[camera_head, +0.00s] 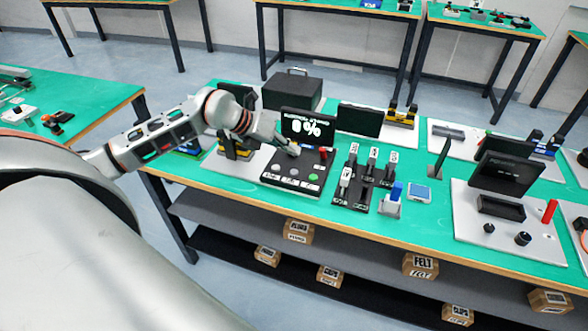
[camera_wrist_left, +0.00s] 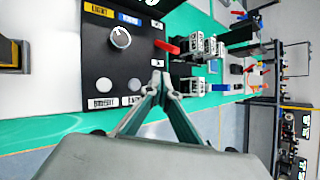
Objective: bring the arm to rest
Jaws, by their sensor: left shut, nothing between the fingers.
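My left arm comes in from the left in the head view and reaches over the green-topped table (camera_head: 225,178). My left gripper (camera_head: 293,150) is above the black control panel (camera_head: 285,180), in front of a small screen (camera_head: 307,126). In the left wrist view the gripper's fingertips (camera_wrist_left: 160,84) meet with nothing between them. They show over the edge of the panel (camera_wrist_left: 100,70), near its labels. A silver knob (camera_wrist_left: 121,37) and a red lever (camera_wrist_left: 167,47) sit beyond the fingertips. I cannot tell whether the fingers touch the panel. My right gripper is not in view.
A black block with several labelled switches (camera_head: 365,177) stands right of the panel. A blue-topped part (camera_head: 392,196) and a second station (camera_head: 500,215) are farther right. A black box (camera_head: 292,90) stands behind. Cardboard boxes (camera_head: 420,265) sit on lower shelves.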

